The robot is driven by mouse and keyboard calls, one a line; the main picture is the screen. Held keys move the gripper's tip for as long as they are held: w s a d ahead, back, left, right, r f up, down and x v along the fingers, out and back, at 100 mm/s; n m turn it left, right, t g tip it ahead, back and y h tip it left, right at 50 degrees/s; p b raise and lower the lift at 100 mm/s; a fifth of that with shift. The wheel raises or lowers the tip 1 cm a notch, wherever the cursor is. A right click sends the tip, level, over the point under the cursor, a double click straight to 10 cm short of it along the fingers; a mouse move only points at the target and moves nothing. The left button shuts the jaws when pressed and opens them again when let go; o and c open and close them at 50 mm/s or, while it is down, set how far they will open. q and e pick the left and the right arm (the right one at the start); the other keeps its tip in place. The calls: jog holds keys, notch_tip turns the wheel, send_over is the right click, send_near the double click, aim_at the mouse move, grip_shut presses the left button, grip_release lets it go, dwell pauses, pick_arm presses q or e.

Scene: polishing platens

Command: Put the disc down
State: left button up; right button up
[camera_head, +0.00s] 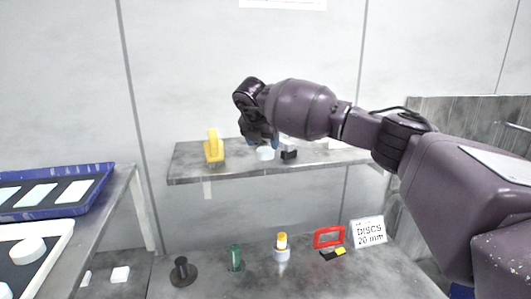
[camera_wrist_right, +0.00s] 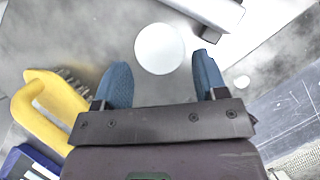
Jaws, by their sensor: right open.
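A white disc (camera_head: 265,153) rests on the grey wall shelf (camera_head: 230,172). It also shows in the right wrist view (camera_wrist_right: 160,48) as a whole round face. My right gripper (camera_head: 262,141) is over the shelf with its blue fingers apart. In the wrist view the fingertips (camera_wrist_right: 161,68) stand to either side of the disc's near edge, with gaps visible, so the gripper is open and empty. My left gripper is not in view.
A yellow-handled brush (camera_head: 213,147) stands left of the disc and a dark block (camera_head: 289,155) right of it. Below, a table holds a green item (camera_head: 235,258), a yellow-capped bottle (camera_head: 281,247), a red frame (camera_head: 328,237) and a "DISCS 20 mm" sign (camera_head: 369,232). A blue tray (camera_head: 98,185) is left.

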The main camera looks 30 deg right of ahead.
aim_at(266, 149)
jog(key=shift+x, duration=1.85)
jog(key=shift+c, duration=0.4)
jog(key=c, duration=0.6)
notch_tip(266, 149, up, 20)
jog(key=shift+r+b, duration=0.1)
jog(key=shift+b, duration=0.5)
jog(key=shift+c, duration=0.2)
